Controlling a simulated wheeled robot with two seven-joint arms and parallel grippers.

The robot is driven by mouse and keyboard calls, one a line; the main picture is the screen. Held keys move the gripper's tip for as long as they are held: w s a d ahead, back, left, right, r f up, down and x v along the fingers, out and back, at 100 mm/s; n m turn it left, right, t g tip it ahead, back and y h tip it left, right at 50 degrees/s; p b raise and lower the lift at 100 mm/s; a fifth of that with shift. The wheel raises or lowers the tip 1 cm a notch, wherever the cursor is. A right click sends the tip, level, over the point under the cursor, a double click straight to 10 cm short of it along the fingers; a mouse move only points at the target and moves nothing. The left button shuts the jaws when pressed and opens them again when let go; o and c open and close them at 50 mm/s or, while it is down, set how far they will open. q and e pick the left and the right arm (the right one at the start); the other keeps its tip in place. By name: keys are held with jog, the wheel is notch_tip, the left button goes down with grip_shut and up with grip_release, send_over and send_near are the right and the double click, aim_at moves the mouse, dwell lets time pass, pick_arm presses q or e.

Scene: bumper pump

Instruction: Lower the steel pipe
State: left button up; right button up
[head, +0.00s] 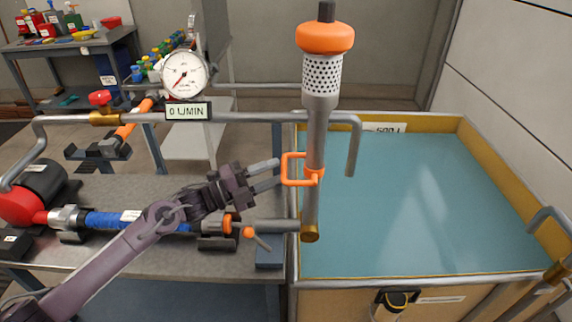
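The steel pipe (313,207) stands upright beside the tank's left edge, with a perforated strainer (322,75) and an orange cap (325,37) on top. Its foot meets a brass joint (309,234) on a horizontal pipe (272,226). An orange loop handle (286,171) sticks out to the left from the steel pipe. My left gripper (279,172) is open, its two fingers pointing right, with the tips close to the handle's left bar. I cannot tell whether they touch it. My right gripper is not in view.
The tank (450,125) of blue-green water lies to the right. An overhead pipe (250,117) with a down-turned end runs behind the steel pipe. A gauge (185,74) and a "0 L/MIN" display (187,111) stand above the grey bench (110,190). A blue hose (125,221) lies on the left.

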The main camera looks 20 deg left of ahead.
aim_at(284, 166)
pick_arm(q)
jog(key=x, duration=0.2)
jog(key=shift+w+d+r, duration=0.1)
jog(key=shift+w+d, duration=0.15)
jog(key=shift+d, duration=0.1)
jog(key=shift+w+d+p, duration=0.25)
jog(key=shift+p, duration=0.05)
jog(key=shift+d, duration=0.1)
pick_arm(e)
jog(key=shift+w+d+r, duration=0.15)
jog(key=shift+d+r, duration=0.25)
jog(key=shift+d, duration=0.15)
pick_arm(q)
grip_shut()
